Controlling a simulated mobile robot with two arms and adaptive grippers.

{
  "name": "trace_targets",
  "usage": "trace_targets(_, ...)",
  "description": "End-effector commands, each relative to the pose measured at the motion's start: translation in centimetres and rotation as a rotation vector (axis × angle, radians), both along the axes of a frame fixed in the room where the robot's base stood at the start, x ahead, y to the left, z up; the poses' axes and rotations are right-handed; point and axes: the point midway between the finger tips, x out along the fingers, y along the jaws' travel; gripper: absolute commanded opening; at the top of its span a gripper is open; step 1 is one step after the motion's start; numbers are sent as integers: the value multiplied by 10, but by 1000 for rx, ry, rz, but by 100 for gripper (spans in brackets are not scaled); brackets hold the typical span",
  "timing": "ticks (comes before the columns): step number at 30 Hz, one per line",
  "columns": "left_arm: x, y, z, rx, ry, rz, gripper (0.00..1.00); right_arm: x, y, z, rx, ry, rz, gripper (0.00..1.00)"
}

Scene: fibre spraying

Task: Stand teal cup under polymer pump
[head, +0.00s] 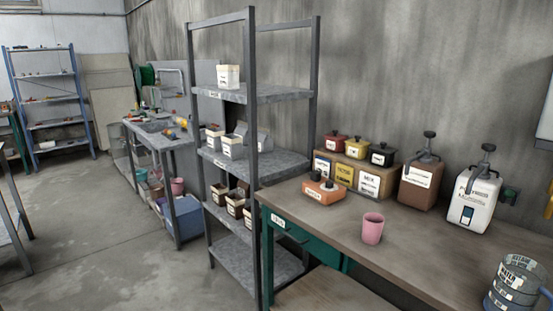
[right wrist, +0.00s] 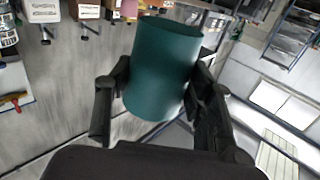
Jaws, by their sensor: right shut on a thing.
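The teal cup (right wrist: 165,60) is held between the fingers of my right gripper (right wrist: 160,88) in the right wrist view. The gripper is shut on its sides, and the cup is clear of the table. In the head view, two pump dispensers stand at the back of the workbench: a white pump container (head: 474,197) whose label seems to begin with "polymer", and a brown pump container (head: 421,187) with a label too small to read. Neither gripper shows in the head view.
A pink cup (head: 372,228) stands on the workbench (head: 400,265). An orange scale-like device (head: 324,192) and lidded pots (head: 356,146) are behind it to the left. A grey labelled bucket (head: 512,284) is at the lower right. The bench front between is clear. A grey shelf (head: 250,95) stands left.

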Motion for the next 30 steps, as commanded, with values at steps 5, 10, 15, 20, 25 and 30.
trace_targets(5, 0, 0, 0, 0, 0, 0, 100, 0, 0, 0, -1, -1, 0, 26)
trace_targets(10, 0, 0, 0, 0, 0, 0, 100, 1, 0, 0, -1, -1, 0, 26)
trace_targets(15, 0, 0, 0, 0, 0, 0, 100, 17, -4, -4, -1, -4, -4, 26)
trace_targets(20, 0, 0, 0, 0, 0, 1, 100, 58, -17, -8, -3, -9, -22, 26)
trace_targets(25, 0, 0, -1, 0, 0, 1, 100, 114, -41, -4, -1, -10, -66, 26)
trace_targets(30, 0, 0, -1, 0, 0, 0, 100, 170, -72, 14, -1, -8, -129, 26)
